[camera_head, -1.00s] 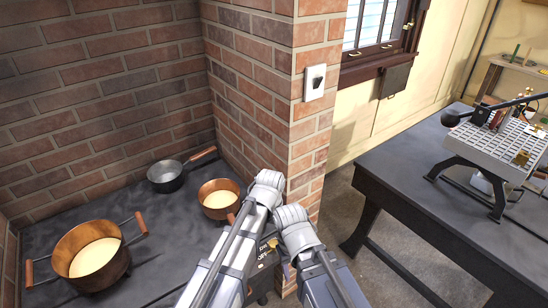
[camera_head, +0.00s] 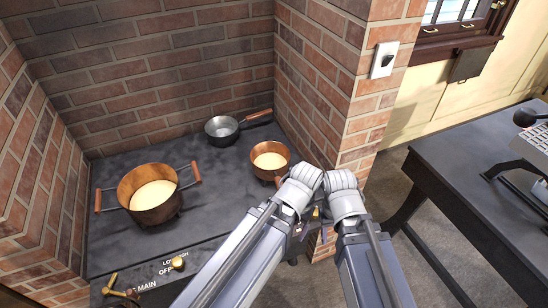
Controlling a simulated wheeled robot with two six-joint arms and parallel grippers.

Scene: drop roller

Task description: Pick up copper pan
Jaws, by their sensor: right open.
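The small copper pan (camera_head: 257,169) sits upright on the dark stove top, right of the middle and close to the brick pillar. Its inside is pale, and its handle points toward my arms, where it is partly hidden. My two arms rise from the bottom, with their wrist joints side by side just in front of the pan. My right gripper (camera_head: 317,213) shows only in small part below the wrists, open and apart from the pan. My left gripper's fingers are hidden behind the arm.
A larger copper pot (camera_head: 146,206) with two wooden handles stands left on the stove (camera_head: 112,238). A grey saucepan (camera_head: 222,130) stands behind the pan. Brick walls enclose the stove, and a brick pillar (camera_head: 330,90) rises at right. A dark table (camera_head: 460,180) stands farther right.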

